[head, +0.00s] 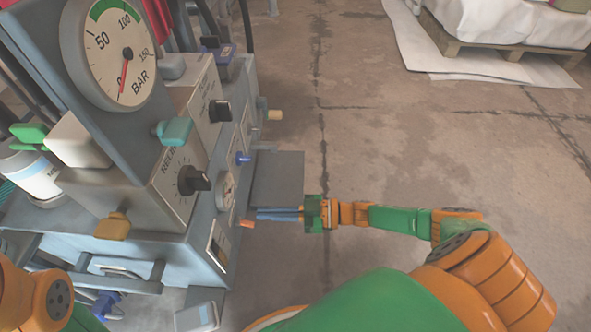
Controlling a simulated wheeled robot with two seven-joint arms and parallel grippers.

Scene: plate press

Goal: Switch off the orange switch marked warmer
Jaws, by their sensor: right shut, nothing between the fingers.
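A small orange switch lever (246,223) sticks out from the lower right part of the grey machine's front panel, by a small label plate (219,246). The label is too small to read, and I cannot tell whether the switch is on or off. My right gripper (260,214) comes in from the right with its blue fingers shut and empty. In the picture its tips are just to the right of the lever and slightly above it; I cannot tell whether they touch it. My left arm shows at the bottom left corner, but its gripper is not clearly seen.
The grey machine (165,245) carries a large pressure gauge (118,55), a black knob (193,180), a second black knob (219,110), a blue switch (242,158), a teal knob (174,131) and a yellow knob (112,226). Open concrete floor lies right. A pallet (490,45) stands behind.

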